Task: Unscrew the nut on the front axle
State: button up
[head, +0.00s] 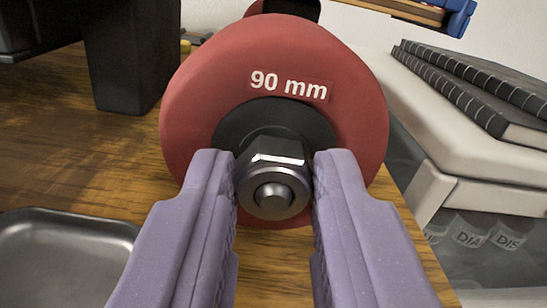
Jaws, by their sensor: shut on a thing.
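The nut (275,168) is dark metal with hexagonal sides and sits on the front axle (272,197), whose rounded end sticks out of it toward me. Behind the nut is a red wheel (347,135) marked "90 mm" with a black hub (232,128). My gripper (274,178) has two purple fingers, one on each side of the nut, and is shut on it. The far side of the nut and the rest of the axle are hidden.
A grey metal tray (68,217) lies on the wooden table (115,165) at the lower left. A black block-like object (128,55) stands at the upper left. Spiral-bound books (480,85) rest on a white-topped unit (425,110) at the right, with labelled jars below.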

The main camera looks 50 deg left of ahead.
jog(key=n+b, duration=0.2)
jog(key=n, duration=0.1)
jog(key=shift+f+n, duration=0.15)
jog(key=shift+n, duration=1.15)
jog(key=n, duration=0.5)
jog(key=shift+n, duration=0.3)
jog(key=o, duration=1)
jog(key=shift+c, duration=0.6)
